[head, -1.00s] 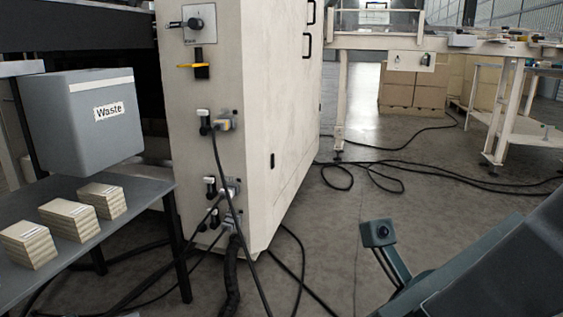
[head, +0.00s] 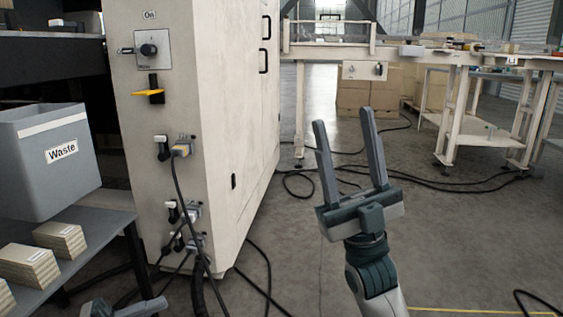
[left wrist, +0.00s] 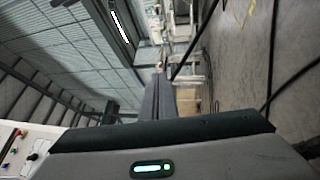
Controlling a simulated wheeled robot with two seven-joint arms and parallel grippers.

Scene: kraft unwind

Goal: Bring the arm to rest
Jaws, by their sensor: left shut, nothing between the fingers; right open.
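My right gripper (head: 346,137) stands upright in the middle of the head view, on an arm that comes up from the bottom edge. Its two long fingers are spread apart with nothing between them. It is in front of open floor, right of the white machine cabinet (head: 215,130), with no visible contact. A small part of my left arm (head: 125,309) shows at the bottom left edge of the head view; its fingers are not clear there. In the left wrist view my left gripper (left wrist: 164,88) has its fingers together, empty.
The cabinet carries a knob (head: 148,50), a yellow handle (head: 149,92) and plugged cables. A grey waste bin (head: 40,175) and wooden blocks (head: 60,240) sit on a shelf (head: 105,222) at left. Black cables (head: 450,181) lie on the floor. A bench (head: 440,57) stands behind.

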